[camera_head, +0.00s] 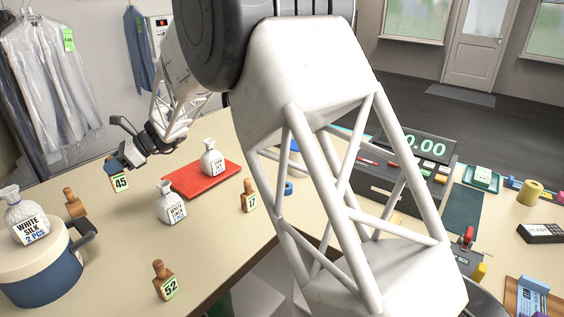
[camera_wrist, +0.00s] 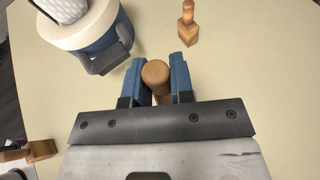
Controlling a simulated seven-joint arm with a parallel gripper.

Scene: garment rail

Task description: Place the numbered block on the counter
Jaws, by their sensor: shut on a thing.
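My gripper (camera_head: 114,166) is at the left of the counter (camera_head: 115,265), its blue fingers closed around a wooden block with a green-edged label reading 45 (camera_head: 121,183). In the wrist view, the round wooden top of this block (camera_wrist: 156,74) sits between the two blue fingers (camera_wrist: 158,85). The block looks about upright; whether its base touches the counter is hidden. Other numbered wooden blocks stand on the counter: 52 (camera_head: 164,281), 17 (camera_head: 249,196), and one with no number visible (camera_head: 74,203), left of my gripper.
A blue pot with a cream lid (camera_head: 40,275) carries a white bag labelled WHITE SILK (camera_head: 26,216). A red mat (camera_head: 203,178) bears one white bag (camera_head: 211,158); another bag (camera_head: 170,204) stands beside it. Covered garments (camera_head: 50,80) hang behind. Bare counter lies between pot and block 52.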

